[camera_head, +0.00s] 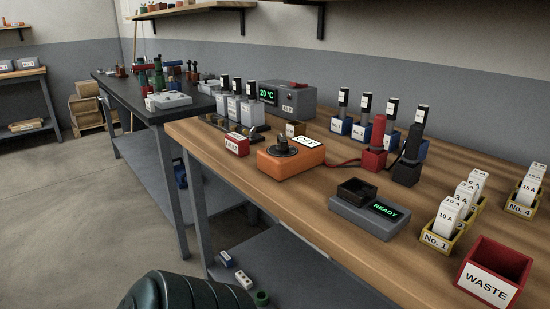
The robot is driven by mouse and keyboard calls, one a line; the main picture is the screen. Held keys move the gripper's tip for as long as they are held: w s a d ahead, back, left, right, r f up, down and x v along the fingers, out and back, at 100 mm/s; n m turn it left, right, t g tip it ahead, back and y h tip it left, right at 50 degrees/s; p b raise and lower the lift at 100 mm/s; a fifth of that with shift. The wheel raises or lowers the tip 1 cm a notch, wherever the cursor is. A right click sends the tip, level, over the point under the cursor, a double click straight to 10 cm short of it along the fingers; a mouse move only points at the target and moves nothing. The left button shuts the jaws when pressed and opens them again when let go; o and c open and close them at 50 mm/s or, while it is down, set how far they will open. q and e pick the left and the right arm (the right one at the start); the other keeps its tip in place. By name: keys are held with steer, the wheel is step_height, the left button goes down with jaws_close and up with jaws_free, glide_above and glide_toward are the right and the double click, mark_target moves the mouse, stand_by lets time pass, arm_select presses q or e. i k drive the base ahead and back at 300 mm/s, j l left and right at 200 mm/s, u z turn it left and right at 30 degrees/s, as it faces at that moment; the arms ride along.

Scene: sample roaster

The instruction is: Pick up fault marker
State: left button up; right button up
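A small red block (237,145) with a white label stands on the wooden bench, left of the orange switch box. Its label is too small to read surely; it may be the fault marker. The orange box (291,160) has a dark round knob on top and a white tag (306,141) that seems to read OFF. Neither of my grippers is in view.
The wooden bench (330,215) also bears a grey READY unit (370,212), red and black probe holders (374,145), yellow card racks (437,243) and a red WASTE bin (495,272). A grey 20 °C unit (288,97) stands behind. The bench's front strip is clear.

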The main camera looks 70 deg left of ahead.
mark_target(239, 146)
steer(key=u, duration=2.35)
